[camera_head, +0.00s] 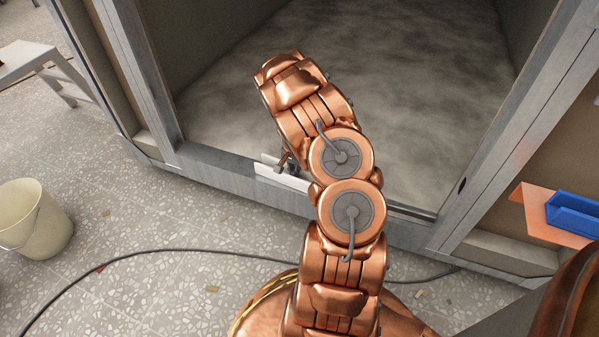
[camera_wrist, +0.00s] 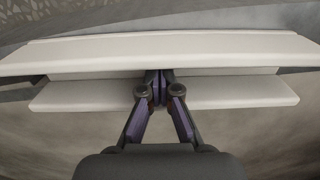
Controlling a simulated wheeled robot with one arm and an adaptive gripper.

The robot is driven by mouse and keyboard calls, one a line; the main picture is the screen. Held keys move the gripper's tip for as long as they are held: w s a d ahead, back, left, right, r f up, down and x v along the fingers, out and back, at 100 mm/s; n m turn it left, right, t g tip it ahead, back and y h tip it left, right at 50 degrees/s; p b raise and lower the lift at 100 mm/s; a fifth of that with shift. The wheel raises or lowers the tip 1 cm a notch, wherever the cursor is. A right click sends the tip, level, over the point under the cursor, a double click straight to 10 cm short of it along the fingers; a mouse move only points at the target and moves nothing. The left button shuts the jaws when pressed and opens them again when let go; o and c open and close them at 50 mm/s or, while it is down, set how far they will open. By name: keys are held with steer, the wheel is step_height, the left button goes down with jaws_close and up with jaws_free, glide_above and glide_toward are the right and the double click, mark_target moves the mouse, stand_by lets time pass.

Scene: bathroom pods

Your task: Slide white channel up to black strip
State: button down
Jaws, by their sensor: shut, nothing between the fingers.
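The white channel (camera_head: 280,177) lies along the metal sill of the pod's doorway, partly hidden by my arm. In the wrist view the white channel (camera_wrist: 90,55) spans the whole width, with a wide upper face and a narrower lower ledge. My gripper (camera_wrist: 157,88) is shut and empty, its fingertips at the middle of the channel, over the lower ledge; I cannot tell whether they touch it. In the head view my gripper (camera_head: 284,163) is a small part showing left of my arm, beside the channel. A thin dark line (camera_head: 408,211) on the sill, right of my arm, may be the black strip.
The metal doorway sill (camera_head: 215,168) runs across, with upright posts at both sides. A cream bucket (camera_head: 33,222) and a dark cable (camera_head: 150,256) are on the speckled floor. An orange shelf with a blue tray (camera_head: 573,213) stands at right. The pod floor (camera_head: 420,90) is clear.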

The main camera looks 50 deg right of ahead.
step_height(320, 180, up, 10)
steer(key=p, duration=0.4)
stand_by(0.3)
steer(key=s+a+r+n+p, duration=0.2)
steer(key=a+r+p, duration=0.4)
steer(key=r, duration=0.7)
steer(key=s+a+r+n+p, duration=0.25)
steer(key=a+r+p, duration=0.45)
steer(key=r, duration=0.6)
steer(key=s+a+r+n+p, duration=0.25)
steer(key=a+r+p, duration=0.35)
steer(key=r, duration=0.6)
steer(key=s+a+r+n+g+p, duration=0.1)
steer(key=s+a+r+n+p, duration=0.3)
steer(key=s+a+r+p, duration=0.4)
steer(key=s+a+r+n+p, duration=0.3)
steer(key=s+a+r+p, duration=0.5)
steer(key=s+r, duration=0.4)
step_height(320, 180, up, 4)
steer(key=shift+s+f+n+g+p, duration=0.2)
steer(key=shift+s+n+g+p, duration=0.2)
steer(key=shift+p, duration=0.15)
